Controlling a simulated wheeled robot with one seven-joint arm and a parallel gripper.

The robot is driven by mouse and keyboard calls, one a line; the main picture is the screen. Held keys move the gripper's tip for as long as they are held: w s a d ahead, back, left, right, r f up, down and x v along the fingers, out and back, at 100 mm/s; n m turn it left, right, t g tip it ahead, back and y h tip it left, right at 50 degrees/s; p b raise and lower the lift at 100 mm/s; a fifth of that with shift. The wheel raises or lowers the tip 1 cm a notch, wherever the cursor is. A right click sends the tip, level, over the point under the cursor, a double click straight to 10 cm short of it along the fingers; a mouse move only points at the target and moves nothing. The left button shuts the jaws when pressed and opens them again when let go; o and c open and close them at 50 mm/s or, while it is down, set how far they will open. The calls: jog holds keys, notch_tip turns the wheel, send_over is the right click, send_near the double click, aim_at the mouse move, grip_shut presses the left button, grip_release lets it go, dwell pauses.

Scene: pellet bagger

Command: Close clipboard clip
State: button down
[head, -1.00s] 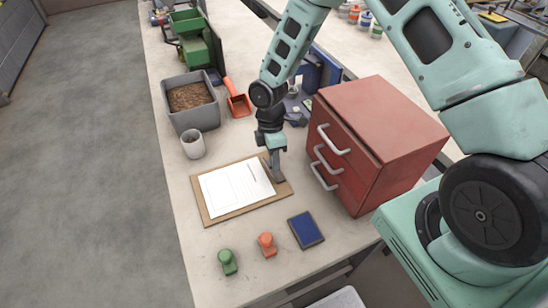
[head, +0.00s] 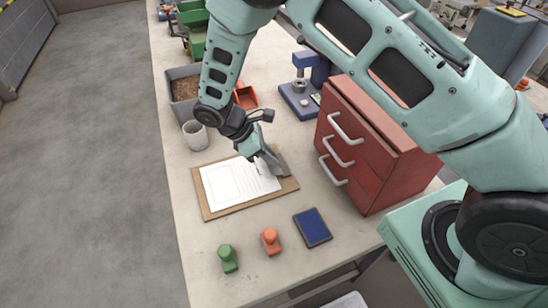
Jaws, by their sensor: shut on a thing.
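The clipboard (head: 222,211) is a brown board lying flat on the bench, with a white printed sheet (head: 232,186) on it. My gripper (head: 274,172) is at the board's right end, tilted, with its fingers low over the edge where the clip is. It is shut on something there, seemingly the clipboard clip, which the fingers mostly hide. I cannot tell how far the clip stands open.
A red drawer cabinet (head: 376,150) with three grey handles stands close on the right. A blue pad (head: 312,228), an orange stamp (head: 270,241) and a green stamp (head: 227,258) lie in front. A grey cup (head: 195,136) stands behind the board.

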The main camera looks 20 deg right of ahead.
jog(key=h+b, duration=0.1)
jog(key=a+f+h+b, duration=0.1)
jog(key=h, duration=0.1)
jog(key=h+b, duration=0.1)
jog(key=shift+a+f+m+h, duration=0.25)
jog(key=shift+a+m+h, duration=0.05)
jog(key=shift+h, duration=0.1)
jog(key=shift+g+b, duration=0.3)
jog(key=c, duration=1.3)
grip_release()
jog(key=shift+a, duration=0.15)
jog(key=b+v, duration=0.4)
jog(key=v, duration=1.3)
jog(key=shift+a, duration=0.15)
